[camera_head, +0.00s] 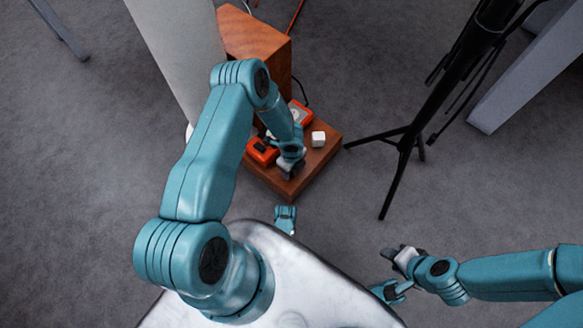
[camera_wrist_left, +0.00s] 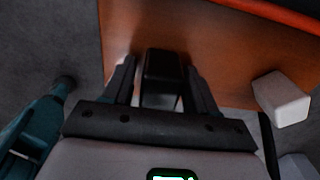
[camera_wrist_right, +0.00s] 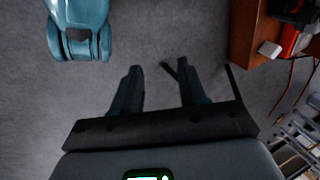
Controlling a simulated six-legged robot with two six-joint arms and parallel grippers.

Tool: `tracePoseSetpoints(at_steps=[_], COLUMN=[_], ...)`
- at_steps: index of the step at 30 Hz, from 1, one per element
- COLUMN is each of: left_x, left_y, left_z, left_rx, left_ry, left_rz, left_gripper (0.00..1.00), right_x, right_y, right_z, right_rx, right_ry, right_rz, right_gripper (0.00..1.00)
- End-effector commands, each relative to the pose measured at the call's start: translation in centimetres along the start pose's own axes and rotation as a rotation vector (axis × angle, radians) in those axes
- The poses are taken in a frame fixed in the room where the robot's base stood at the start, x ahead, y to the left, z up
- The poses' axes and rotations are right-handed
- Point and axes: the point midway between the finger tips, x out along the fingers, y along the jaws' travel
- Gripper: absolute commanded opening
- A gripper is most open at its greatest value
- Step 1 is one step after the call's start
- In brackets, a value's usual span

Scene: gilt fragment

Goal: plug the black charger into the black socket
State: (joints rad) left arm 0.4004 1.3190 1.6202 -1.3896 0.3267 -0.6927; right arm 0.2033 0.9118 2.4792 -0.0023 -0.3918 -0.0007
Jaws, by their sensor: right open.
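In the left wrist view a black block-shaped charger (camera_wrist_left: 163,72) stands between the two fingers of my left gripper (camera_wrist_left: 160,68). Narrow gaps show on both sides of it, so the jaws look open around it. In the head view my left gripper (camera_head: 288,172) is low over the front of the wooden board (camera_head: 319,165) and mostly hides the charger. An orange box with a black top (camera_head: 262,152), possibly the black socket, sits to its left, partly behind my arm. My right gripper (camera_wrist_right: 158,75) is open and empty over the floor; it also shows in the head view (camera_head: 388,272).
A white cube (camera_head: 318,139) stands on the board, right of my left gripper. A second orange box with a pale face (camera_head: 300,113) lies behind. A wooden block (camera_head: 255,48) rises at the back. A black tripod (camera_head: 405,140) stands right; grey floor between is clear.

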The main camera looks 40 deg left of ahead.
Motion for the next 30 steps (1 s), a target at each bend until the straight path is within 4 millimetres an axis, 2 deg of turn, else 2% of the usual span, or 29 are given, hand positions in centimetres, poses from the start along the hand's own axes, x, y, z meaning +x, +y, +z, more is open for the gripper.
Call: tracePoseSetpoints(at_steps=[1,3,12,17,23,30], left_x=[0.0,0.0,-0.1,-1.2,-4.9,-12.3], left_y=[0.0,0.0,0.0,-0.1,-0.1,-0.1], left_z=[0.0,0.0,0.0,0.1,0.1,0.1], left_rx=[0.000,0.000,0.000,0.000,0.000,0.000], left_ry=[0.000,0.000,0.000,-0.001,-0.001,-0.001], left_rz=[0.000,0.000,0.000,-0.001,-0.002,-0.003], left_gripper=[0.39,0.16,0.16,0.16,0.16,0.16], right_x=[0.0,0.0,-0.1,-0.6,-2.4,-5.1], right_y=[0.0,0.0,0.0,-0.2,-0.8,-2.1], right_z=[0.0,0.0,0.0,0.2,1.2,2.0], right_rx=[0.000,0.000,0.000,0.002,0.010,-0.001], right_ry=[0.000,0.000,-0.001,-0.009,-0.044,-0.074], right_rz=[0.000,0.000,0.000,0.000,0.002,0.000], right_gripper=[0.43,0.43,0.43,0.43,0.43,0.43])
